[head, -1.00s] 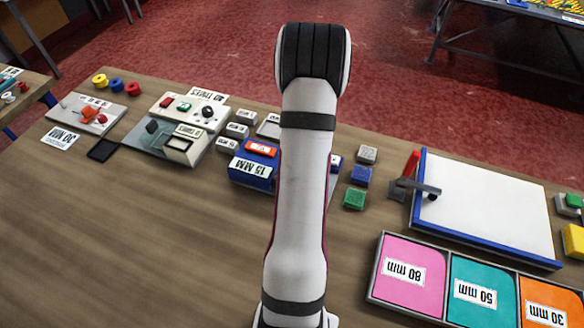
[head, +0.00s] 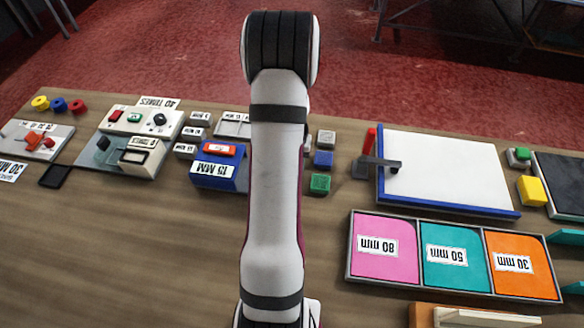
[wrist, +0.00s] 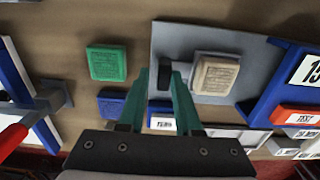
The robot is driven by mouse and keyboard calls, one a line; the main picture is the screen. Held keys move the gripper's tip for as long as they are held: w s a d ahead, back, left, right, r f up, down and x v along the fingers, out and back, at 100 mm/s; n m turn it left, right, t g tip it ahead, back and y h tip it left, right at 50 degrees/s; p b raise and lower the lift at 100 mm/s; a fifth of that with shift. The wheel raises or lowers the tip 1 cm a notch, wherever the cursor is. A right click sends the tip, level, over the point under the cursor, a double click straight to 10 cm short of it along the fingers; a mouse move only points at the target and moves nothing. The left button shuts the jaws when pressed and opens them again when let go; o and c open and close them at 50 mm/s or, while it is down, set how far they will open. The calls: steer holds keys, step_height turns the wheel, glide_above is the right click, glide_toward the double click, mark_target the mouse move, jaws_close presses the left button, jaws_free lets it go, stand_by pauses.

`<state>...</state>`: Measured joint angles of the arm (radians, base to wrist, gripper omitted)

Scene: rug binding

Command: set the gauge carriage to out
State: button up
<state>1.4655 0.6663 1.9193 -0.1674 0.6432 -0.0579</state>
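In the wrist view, a grey plate (wrist: 240,55) carries a beige textured block (wrist: 214,76), with a dark upright piece (wrist: 170,72) at the block's left. I take this plate and its carrier for the gauge carriage, but no label on it is readable. It adjoins a blue box (wrist: 277,95) with a red TEST label, which shows in the head view (head: 222,178) marked 15 MM. My gripper (wrist: 161,75) has teal fingers, spread apart beside the dark piece; I cannot tell whether they touch it. In the head view, my arm hides the gripper and grey plate.
A green block (wrist: 107,63) and a blue block (wrist: 120,105) lie left of the fingers in the wrist view. A white board (head: 450,170) with a dark clamp stands right. A pink, teal and orange tray (head: 348,262) is in front. Bare wood (head: 130,250) lies front left.

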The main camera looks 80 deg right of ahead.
step_height(320, 180, up, 16)
stand_by(0.4)
steer(key=shift+f, duration=0.1)
steer(key=w+a+r+n, duration=0.2)
steer(key=w+a+n, duration=0.1)
steer(key=w+a, duration=0.55)
steer(key=w+a+r+n, duration=0.2)
steer(key=w+a, duration=0.5)
steer(key=a, duration=0.2)
steer(key=s+a+n+y, duration=0.1)
steer(key=s+a+n, duration=0.2)
steer(key=a, duration=0.9)
steer(key=s+a+f+n, duration=0.1)
steer(key=s+a+n, duration=0.2)
steer(key=a, duration=0.9)
steer(key=shift+s+n+y, duration=0.35)
steer(key=shift+n+y, duration=0.05)
steer(key=shift+n, duration=0.3)
